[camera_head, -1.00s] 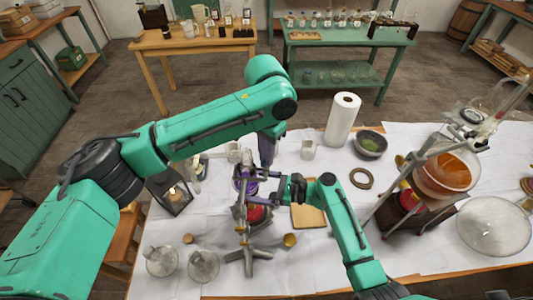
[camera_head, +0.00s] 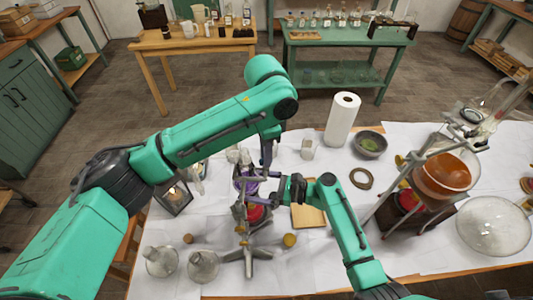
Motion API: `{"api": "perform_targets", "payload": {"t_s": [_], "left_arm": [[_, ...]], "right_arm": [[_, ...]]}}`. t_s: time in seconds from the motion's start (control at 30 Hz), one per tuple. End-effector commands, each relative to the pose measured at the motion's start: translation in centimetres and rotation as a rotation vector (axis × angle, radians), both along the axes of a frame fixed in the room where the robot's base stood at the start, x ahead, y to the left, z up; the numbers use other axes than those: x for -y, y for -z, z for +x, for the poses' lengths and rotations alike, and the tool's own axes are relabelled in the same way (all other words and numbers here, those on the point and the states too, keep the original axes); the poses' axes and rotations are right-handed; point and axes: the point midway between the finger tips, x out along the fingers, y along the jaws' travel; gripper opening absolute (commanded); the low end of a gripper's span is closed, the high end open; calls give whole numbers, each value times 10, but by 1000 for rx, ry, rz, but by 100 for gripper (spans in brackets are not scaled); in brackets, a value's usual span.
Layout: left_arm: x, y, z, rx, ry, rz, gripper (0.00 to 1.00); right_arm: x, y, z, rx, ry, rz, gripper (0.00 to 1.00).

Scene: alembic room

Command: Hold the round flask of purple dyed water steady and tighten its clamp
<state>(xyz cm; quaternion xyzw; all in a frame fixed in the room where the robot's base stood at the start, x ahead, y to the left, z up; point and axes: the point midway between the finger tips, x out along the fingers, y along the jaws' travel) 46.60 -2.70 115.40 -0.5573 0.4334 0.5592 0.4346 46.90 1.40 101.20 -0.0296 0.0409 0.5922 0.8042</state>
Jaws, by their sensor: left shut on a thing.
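The round flask of purple dyed water (camera_head: 243,186) is held on a metal clamp stand (camera_head: 244,256) on the white-covered table. A red object (camera_head: 255,213) is below it. The clamp around the flask is small and partly hidden. My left gripper (camera_head: 264,170) comes down from above at the flask's right side and is shut on the flask, though the contact is hard to see. My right gripper (camera_head: 289,189) points left at clamp height, just right of the stand. Its fingers are too dark and small to tell open from shut.
A large flask of orange liquid (camera_head: 442,175) is on a stand to the right.

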Motion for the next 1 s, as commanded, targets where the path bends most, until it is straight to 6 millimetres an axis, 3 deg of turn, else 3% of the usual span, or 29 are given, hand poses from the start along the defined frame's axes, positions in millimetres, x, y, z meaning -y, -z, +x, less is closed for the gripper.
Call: {"api": "perform_targets", "payload": {"t_s": [0.33, 0.37, 0.4, 0.43, 0.77, 0.87, 1.0], "left_arm": [[3, -3, 0, 4, 8, -8, 0], [3, -3, 0, 4, 7, -8, 23], [3, -3, 0, 4, 7, -8, 38], [2, -2, 0, 4, 6, -7, 45], [1, -4, 0, 2, 3, -5, 45], [2, -16, 1, 3, 3, -4, 45], [3, -51, 1, 6, 4, -6, 45]], "right_arm": [[-3, -5, 1, 6, -3, 11, 100], [-3, -5, 1, 6, -3, 11, 100], [-3, -5, 1, 6, -3, 11, 100], [-3, -5, 1, 6, -3, 11, 100], [-3, -6, 1, 7, -1, 10, 100], [-3, -6, 1, 7, -1, 10, 100], [-2, -6, 1, 7, -1, 10, 100]]}}
